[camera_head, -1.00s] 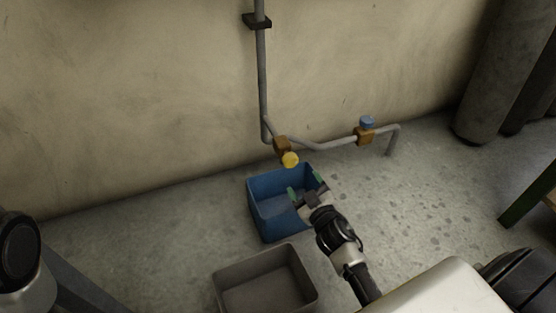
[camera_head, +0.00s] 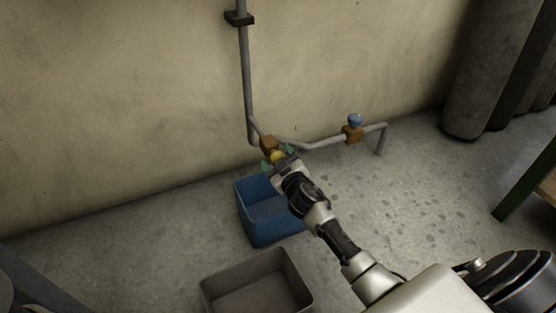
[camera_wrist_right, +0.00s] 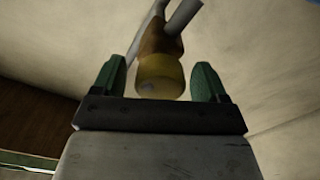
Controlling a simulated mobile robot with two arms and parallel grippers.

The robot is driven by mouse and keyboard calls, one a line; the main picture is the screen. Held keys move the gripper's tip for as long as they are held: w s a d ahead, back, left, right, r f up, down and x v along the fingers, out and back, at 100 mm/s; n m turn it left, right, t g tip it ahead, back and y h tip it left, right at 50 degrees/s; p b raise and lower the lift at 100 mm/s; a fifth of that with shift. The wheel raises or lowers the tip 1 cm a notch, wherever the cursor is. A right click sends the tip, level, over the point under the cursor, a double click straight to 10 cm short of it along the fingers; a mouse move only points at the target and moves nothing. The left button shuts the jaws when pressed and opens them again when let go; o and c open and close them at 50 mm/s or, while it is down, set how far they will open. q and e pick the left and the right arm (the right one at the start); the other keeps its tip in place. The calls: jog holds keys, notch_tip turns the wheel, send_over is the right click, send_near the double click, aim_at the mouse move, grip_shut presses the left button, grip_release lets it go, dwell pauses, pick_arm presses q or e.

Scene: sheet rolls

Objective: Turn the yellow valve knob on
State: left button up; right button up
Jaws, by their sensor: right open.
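The yellow valve knob (camera_head: 277,156) sits on a brown valve body (camera_head: 268,143) on the grey pipe near the wall. In the right wrist view the knob (camera_wrist_right: 160,76) lies between the two green fingertips, with a gap on each side. My right gripper (camera_head: 277,159) is open around or just in front of the knob; its fingers (camera_wrist_right: 160,82) do not appear to touch it. The gripper partly hides the knob in the head view. My left gripper is not in view.
A blue valve knob (camera_head: 355,119) stands on the same pipe to the right. A blue bin (camera_head: 243,208) is below the gripper, and a grey bin (camera_head: 214,293) is in front of it. Large grey rolls (camera_head: 483,70) stand at the right, near a green-legged table (camera_head: 522,188).

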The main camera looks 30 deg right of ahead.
jog(key=shift+c, duration=0.5)
jog(key=c, duration=0.8)
